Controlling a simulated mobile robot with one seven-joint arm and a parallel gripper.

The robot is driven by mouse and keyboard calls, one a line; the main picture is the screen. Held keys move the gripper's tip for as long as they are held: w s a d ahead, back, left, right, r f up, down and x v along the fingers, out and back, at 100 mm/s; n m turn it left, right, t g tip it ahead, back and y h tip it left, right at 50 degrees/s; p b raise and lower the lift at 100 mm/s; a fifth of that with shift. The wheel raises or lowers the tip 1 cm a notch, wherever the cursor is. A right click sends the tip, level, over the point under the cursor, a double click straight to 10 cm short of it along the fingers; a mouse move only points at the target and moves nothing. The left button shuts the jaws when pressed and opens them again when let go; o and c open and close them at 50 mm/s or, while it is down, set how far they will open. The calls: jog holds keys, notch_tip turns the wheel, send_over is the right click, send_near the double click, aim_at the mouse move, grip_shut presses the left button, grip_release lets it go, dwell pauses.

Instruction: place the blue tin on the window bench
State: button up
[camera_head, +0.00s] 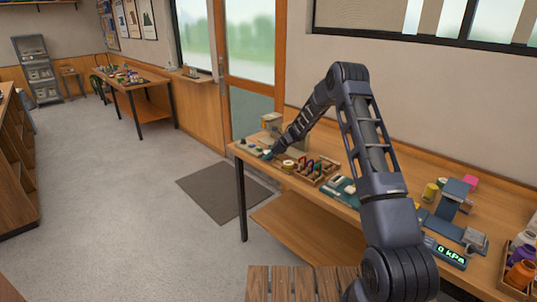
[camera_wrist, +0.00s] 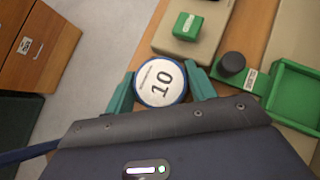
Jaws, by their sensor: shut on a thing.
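The blue tin (camera_wrist: 160,83) is round, with a blue rim and a white top marked "10". My gripper (camera_wrist: 161,87) is shut on it, with one teal finger on each side. In the head view my gripper (camera_head: 272,153) is small, at the left end of the near workbench (camera_head: 255,161), and the tin is hard to make out there. I cannot tell whether the tin touches the bench. A second wooden bench (camera_head: 150,78) stands at the far left, beside a window ledge. No label shows which is the window bench.
A green block (camera_wrist: 187,26) sits on a beige plate by the tin, with a black knob (camera_wrist: 232,63) and green tray (camera_wrist: 300,92) to the right. A wooden rack (camera_head: 316,170) stands on the near bench. Open floor and a dark mat (camera_head: 222,191) lie left.

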jog(key=shift+f, duration=0.25)
